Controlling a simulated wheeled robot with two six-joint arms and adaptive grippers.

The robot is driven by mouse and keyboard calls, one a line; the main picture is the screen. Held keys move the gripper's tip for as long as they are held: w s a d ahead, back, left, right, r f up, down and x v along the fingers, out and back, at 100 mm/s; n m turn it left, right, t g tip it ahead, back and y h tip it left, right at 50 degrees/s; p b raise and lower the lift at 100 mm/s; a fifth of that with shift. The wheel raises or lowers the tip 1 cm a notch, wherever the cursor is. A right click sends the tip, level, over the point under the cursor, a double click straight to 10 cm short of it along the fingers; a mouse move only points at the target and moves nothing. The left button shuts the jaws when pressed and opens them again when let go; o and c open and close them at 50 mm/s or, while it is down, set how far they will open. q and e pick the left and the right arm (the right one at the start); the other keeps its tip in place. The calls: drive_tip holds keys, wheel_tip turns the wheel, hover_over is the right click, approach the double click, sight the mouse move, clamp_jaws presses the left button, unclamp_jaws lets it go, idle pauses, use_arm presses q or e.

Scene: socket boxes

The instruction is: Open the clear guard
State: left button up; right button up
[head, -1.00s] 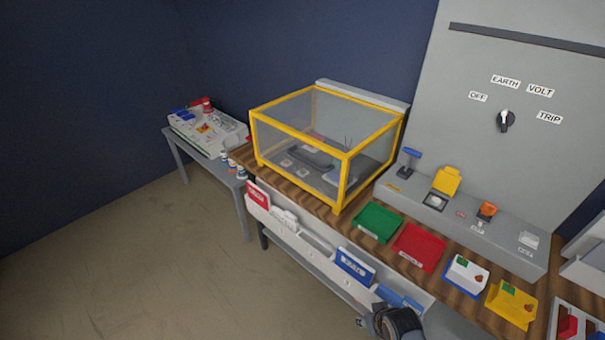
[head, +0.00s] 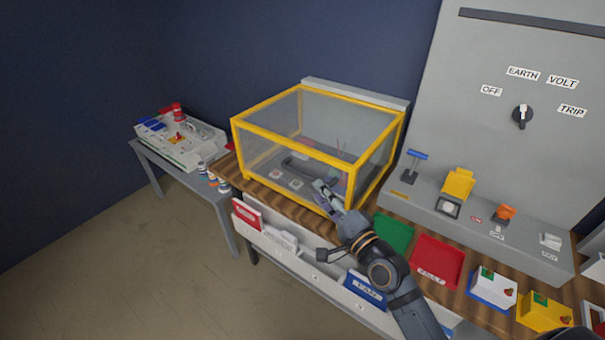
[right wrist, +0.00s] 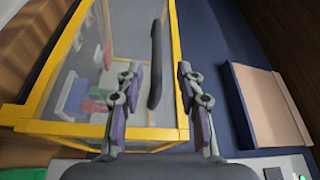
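The clear guard (head: 345,115) is a see-through box with a yellow frame on the bench, and it looks closed. Its dark bar handle (head: 297,166) runs along the front panel. My right gripper (head: 326,190) is at the guard's front, close to the handle's right end. In the right wrist view my right gripper (right wrist: 157,72) is open, with its fingers apart. The dark handle (right wrist: 155,50) appears between and beyond the fingertips, and I cannot tell if they touch it. The guard's yellow frame (right wrist: 178,80) also passes between the fingers. My left gripper is not in view.
A green tray (head: 398,232) and a red tray (head: 440,258) lie right of my right arm. A grey console (head: 410,197) with switches stands behind them. A grey panel with a rotary knob (head: 522,115) rises at the back. A side table (head: 165,180) stands left.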

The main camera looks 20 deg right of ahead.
sight(303, 174)
drive_tip(key=x, duration=0.8)
drive_tip(key=shift+w+f, duration=0.15)
drive_tip(key=shift+w, duration=0.05)
drive_tip(key=shift+w+a+f, duration=0.1)
drive_tip(key=shift+w+a, duration=0.1)
drive_tip(key=shift+w, duration=0.15)
clamp_jaws()
